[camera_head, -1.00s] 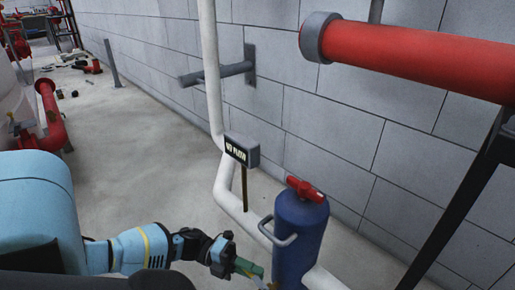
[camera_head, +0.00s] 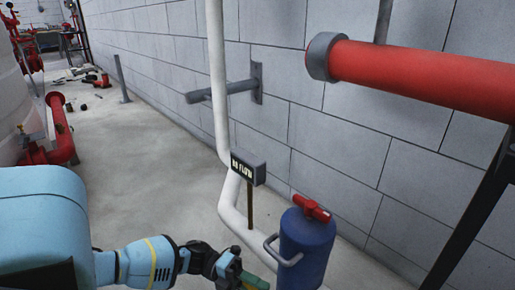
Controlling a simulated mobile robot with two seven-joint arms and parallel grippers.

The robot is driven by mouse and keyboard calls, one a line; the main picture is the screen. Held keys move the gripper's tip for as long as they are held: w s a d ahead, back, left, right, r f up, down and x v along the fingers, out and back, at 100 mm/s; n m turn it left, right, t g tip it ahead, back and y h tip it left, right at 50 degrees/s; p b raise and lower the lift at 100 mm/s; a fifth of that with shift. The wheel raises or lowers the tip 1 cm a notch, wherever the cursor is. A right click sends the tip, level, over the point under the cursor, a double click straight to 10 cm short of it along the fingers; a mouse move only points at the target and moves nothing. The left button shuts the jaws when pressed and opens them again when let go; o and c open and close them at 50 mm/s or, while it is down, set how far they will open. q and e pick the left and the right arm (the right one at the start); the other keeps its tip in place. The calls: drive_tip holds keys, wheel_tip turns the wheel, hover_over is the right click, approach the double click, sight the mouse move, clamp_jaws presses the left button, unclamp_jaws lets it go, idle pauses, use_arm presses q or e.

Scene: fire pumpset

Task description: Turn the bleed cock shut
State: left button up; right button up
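A red handle (camera_head: 311,208) sits on top of an upright blue cylinder (camera_head: 308,250) with a grey side loop, at the lower middle. I cannot tell whether this handle is the bleed cock; no other cock shows clearly. My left gripper (camera_head: 244,278) is at the bottom edge, left of the cylinder and lower in the picture than the red handle. A green piece (camera_head: 254,281) shows at its tip; I cannot tell whether it is held. The fingers are partly cut off by the frame edge. My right gripper is not in view.
A white pipe (camera_head: 216,80) runs down and bends behind the cylinder. A large red pipe (camera_head: 420,75) crosses the upper right, and a dark post (camera_head: 470,225) slants below. The floor on the left is mostly clear.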

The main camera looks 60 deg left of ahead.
use_arm(q)
drive_tip(key=shift+s+f, duration=0.1)
drive_tip(key=shift+s+a, duration=0.15)
drive_tip(key=shift+a, duration=0.1)
drive_tip(key=v, duration=0.7)
drive_tip(key=shift+p, duration=0.35)
drive_tip(key=shift+a, duration=0.1)
